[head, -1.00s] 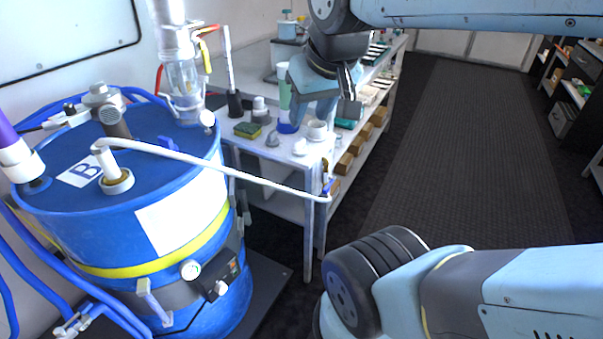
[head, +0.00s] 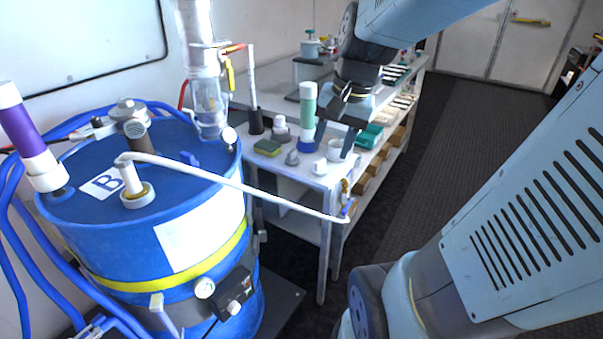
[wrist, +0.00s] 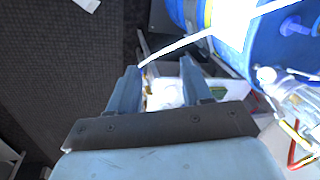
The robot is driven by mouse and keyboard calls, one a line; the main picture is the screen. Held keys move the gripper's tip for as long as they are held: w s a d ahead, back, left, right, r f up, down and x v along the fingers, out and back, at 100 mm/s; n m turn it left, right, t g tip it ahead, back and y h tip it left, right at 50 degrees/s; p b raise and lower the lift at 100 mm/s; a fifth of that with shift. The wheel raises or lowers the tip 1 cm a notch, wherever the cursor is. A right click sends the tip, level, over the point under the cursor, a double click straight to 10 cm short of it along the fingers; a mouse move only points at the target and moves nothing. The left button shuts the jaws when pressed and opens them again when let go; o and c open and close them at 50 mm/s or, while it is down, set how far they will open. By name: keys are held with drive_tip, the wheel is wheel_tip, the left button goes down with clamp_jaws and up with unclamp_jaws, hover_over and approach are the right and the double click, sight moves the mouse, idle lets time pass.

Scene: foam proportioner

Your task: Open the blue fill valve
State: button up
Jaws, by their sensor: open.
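A small blue handle (head: 348,208) is at the free end of the white tube (head: 245,188) that reaches out from the blue drum (head: 150,245); it is too small to tell its position. Another small blue piece (head: 188,158) stands on the drum lid. I cannot tell for sure which is the fill valve. My gripper (head: 342,122) is open and empty, pointing down over the bench's near end, above and apart from the tube's end. In the wrist view the fingers (wrist: 160,72) are spread, and the white tube (wrist: 185,42) ends near the left fingertip.
The bench (head: 318,180) carries a green and white bottle (head: 308,112), a sponge (head: 267,147) and a white cup (head: 335,149). The dark aisle floor (head: 455,130) is free.

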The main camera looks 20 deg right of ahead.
drive_tip(key=w+d+f+m+g+y, duration=0.2)
drive_tip(key=w+d+f+m+y, duration=0.4)
drive_tip(key=f+m, duration=0.4)
drive_tip(key=m+t+y, duration=0.6)
drive_tip(key=m, duration=1.2)
approach(347, 212)
drive_tip(key=s+a+r, duration=0.4)
drive_tip(key=a+r, duration=0.4)
drive_tip(key=r, duration=0.3)
drive_tip(key=s+d+f+m+t+h, duration=0.1)
drive_tip(key=d+f+m+t, duration=0.25)
drive_tip(key=f+m, duration=0.3)
drive_tip(key=s+d+f+m+t+h, duration=0.1)
drive_tip(key=d+f+m+t+h, duration=0.15)
drive_tip(key=f+m+t, duration=0.35)
drive_tip(key=shift+n+g+y, duration=0.25)
drive_tip(key=shift+g+y, duration=0.1)
drive_tip(key=shift+g, duration=0.3)
drive_tip(key=x, duration=0.8)
drive_tip(key=f+x, duration=0.1)
drive_tip(key=x, duration=0.4)
drive_tip(key=shift+w+d, duration=0.15)
drive_tip(key=shift+d, duration=0.15)
clamp_jaws()
